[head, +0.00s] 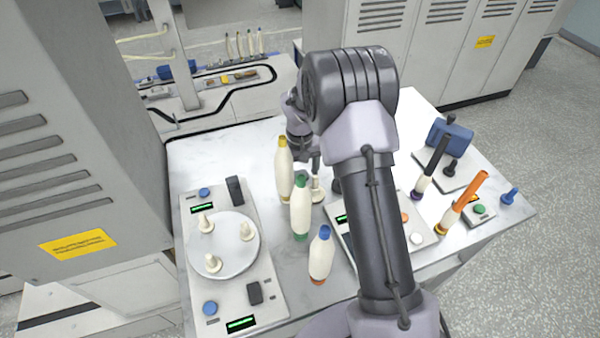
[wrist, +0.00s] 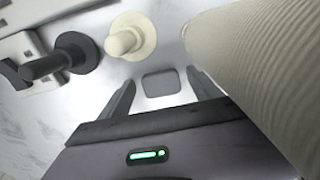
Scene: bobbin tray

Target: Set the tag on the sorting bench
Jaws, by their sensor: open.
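My gripper (head: 314,158) is low over the white sorting bench (head: 222,150), beside the cream bobbins. In the wrist view its two fingers (wrist: 161,82) are apart with nothing held between them. A flat grey rounded square (wrist: 160,84) lies in the gap between the fingertips; I cannot tell whether it is the tag or a recess in the surface. No clearly marked tag shows in the head view, where my arm hides part of the bench. A large cream bobbin (wrist: 262,60) is close to the right finger.
Bobbins with yellow (head: 284,172), green (head: 300,207) and blue (head: 321,254) tops stand near my gripper. A cream peg (wrist: 128,38) and a dark peg (wrist: 52,62) are close by. A disc panel (head: 222,245) is left; orange-tubed (head: 460,205) and black-tubed (head: 430,170) bobbins are right.

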